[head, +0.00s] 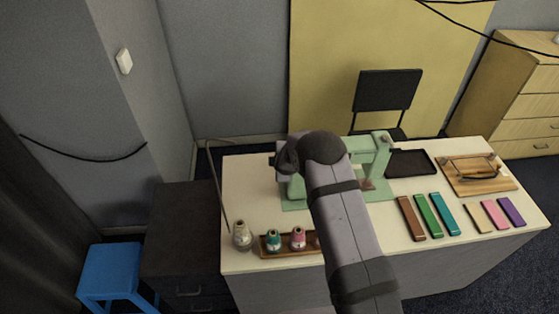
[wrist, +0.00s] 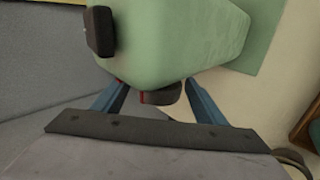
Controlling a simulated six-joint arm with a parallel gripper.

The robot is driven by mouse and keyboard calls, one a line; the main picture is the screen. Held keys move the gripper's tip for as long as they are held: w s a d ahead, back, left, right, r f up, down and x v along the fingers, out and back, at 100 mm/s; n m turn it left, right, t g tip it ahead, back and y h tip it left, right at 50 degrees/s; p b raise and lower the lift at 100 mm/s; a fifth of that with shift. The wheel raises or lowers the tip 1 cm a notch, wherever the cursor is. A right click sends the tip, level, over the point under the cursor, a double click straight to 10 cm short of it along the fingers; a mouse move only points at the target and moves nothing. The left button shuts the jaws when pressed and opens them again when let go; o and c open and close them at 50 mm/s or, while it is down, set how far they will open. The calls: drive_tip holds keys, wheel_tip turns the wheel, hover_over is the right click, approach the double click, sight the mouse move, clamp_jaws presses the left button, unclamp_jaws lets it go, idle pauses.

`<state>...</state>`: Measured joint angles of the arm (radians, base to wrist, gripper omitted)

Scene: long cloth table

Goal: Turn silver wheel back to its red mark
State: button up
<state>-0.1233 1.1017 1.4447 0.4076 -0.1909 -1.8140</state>
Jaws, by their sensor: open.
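A pale green sewing machine (head: 372,158) stands on the table, partly hidden behind my arm. In the wrist view its green body (wrist: 180,30) fills the upper middle. A dark grey wheel edge (wrist: 165,94) sticks out below that body, with a red stripe at its left end. A second small red mark (wrist: 120,80) shows on the body's lower left edge. My gripper (wrist: 158,103) is open, its two blue fingers on either side of the wheel; contact cannot be told. In the head view the wheel and fingertips are hidden.
A dark block (wrist: 100,32) juts from the machine's upper left. On the table (head: 400,235) are a thread cone (head: 242,236), spools in a wooden rack (head: 263,246), a black tray (head: 411,163), a wooden board (head: 480,186) and several coloured strips. A thin rod rises at the table's left.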

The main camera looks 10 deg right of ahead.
drive_tip(key=shift+r, duration=0.15)
drive_tip(key=b+v, duration=0.2)
drive_tip(key=v, duration=0.5)
drive_tip(key=shift+b, duration=0.35)
drive_tip(key=shift+s, duration=0.1)
drive_tip(key=s+d+m+g+b, duration=0.2)
drive_tip(key=s+m, duration=0.3)
drive_tip(key=s, duration=0.7)
drive_tip(key=s+d+m+g+b, duration=0.2)
drive_tip(key=s+m+g, duration=0.2)
drive_tip(key=s, duration=0.9)
drive_tip(key=s+d+m+g+b, duration=0.2)
drive_tip(key=s+m, duration=0.6)
drive_tip(key=s, duration=0.5)
drive_tip(key=shift+g+b, duration=0.4)
drive_tip(key=shift+b, duration=0.05)
drive_tip(key=shift+c, duration=0.3)
